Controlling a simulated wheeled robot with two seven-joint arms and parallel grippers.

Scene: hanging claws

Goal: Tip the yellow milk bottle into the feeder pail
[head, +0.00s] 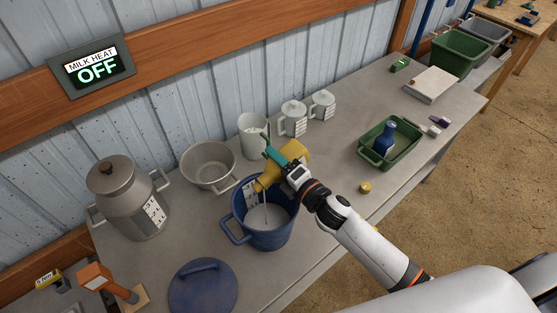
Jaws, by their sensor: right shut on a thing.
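My right gripper (283,163) is shut on the yellow milk bottle (267,178). The bottle is tilted over the blue feeder pail (231,207), its mouth pointing down and left. A thin white stream runs from the mouth into the pail, and pale liquid (268,217) shows inside. The gripper covers the bottle's middle. The pail stands upright on the grey table, with a white marked scale on its inner wall. My left gripper is not in view.
A blue lid (203,287), a metal milk can (135,200), a grey strainer pot (208,166) and a white jug (253,137) surround the pail. A green tray (408,152) holds a blue bottle (384,139). A small yellow cap (365,187) lies on the table. The wall sign (95,68) reads "MILK HEAT OFF".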

